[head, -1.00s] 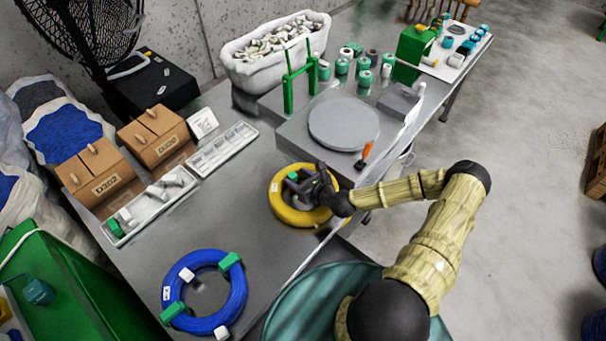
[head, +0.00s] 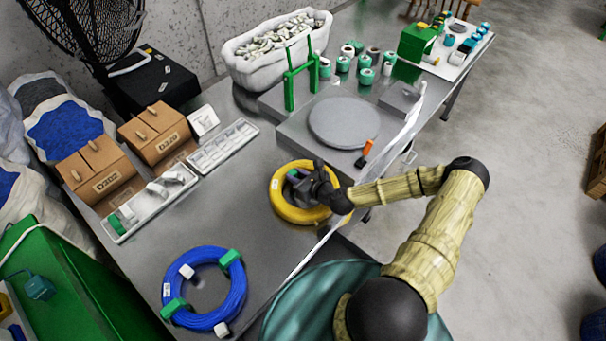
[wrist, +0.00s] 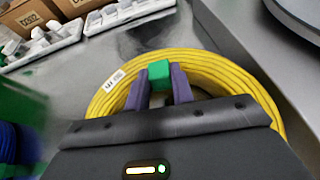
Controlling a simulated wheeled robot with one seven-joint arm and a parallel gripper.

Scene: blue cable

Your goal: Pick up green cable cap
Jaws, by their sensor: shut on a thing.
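My gripper (wrist: 159,88) has its two purple fingers closed on a green cable cap (wrist: 159,70), seen in the wrist view. The cap sits between the fingertips, over the yellow cable coil (wrist: 108,98). I cannot tell whether the cap touches the coil. In the head view my gripper (head: 298,178) is over the yellow coil (head: 291,213) on the table, and the held cap is not clearly visible. More green caps show on the blue coil (head: 238,290), at its upper right (head: 229,258) and lower left (head: 173,307). Another green cap (head: 115,224) is in the parts tray.
White parts trays (head: 222,146) and cardboard boxes (head: 102,172) stand at the left. A raised platform with a grey disc (head: 344,122) is just behind the yellow coil. Bare grey table (head: 235,215) lies between the two coils.

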